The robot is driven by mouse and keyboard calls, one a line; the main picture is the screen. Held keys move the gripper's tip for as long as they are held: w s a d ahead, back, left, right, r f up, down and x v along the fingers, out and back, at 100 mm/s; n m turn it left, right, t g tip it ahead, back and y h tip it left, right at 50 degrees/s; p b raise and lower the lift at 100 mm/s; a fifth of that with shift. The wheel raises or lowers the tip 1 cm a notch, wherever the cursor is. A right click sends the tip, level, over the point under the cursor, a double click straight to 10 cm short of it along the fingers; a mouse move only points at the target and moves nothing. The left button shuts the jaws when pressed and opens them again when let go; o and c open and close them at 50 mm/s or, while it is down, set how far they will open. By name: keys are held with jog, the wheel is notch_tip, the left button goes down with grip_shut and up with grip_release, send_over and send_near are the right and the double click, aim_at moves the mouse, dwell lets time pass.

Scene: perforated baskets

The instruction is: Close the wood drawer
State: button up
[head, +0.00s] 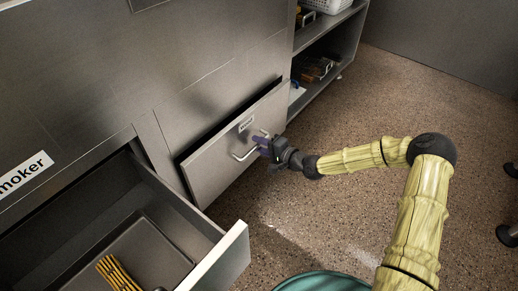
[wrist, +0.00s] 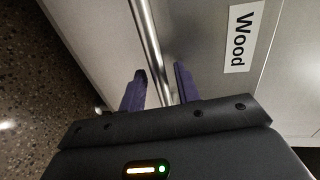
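The wood drawer (head: 232,148) is a grey metal front low in the cabinet. It stands out a little, with a dark gap along its top and left edges. Its label (wrist: 243,38) reads "Wood" in the wrist view. A silver bar handle (head: 244,155) runs across its front, and in the wrist view the handle (wrist: 147,40) passes between my fingers. My gripper (head: 262,145) is at the handle. In the wrist view the two purple fingers of my gripper (wrist: 160,88) stand apart, one on each side of the bar, with gaps visible.
Another drawer (head: 236,250), below a label ending in "moker", is pulled far out at the lower left, with a tray and yellow-black items inside. Open shelves (head: 336,30) stand beyond the wood drawer. A teal round thing (head: 320,282) is at the bottom. The speckled floor (head: 440,110) is mostly clear.

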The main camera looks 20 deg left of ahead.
aim_at(249, 138)
jog(key=shift+w+a, duration=0.15)
jog(key=shift+a, duration=0.2)
grip_shut()
jog(key=x, duration=0.2)
jog(key=r+p+x, duration=0.1)
jog(key=x, duration=0.1)
jog(key=shift+a, duration=0.2)
grip_release()
jog(key=shift+r, duration=0.1)
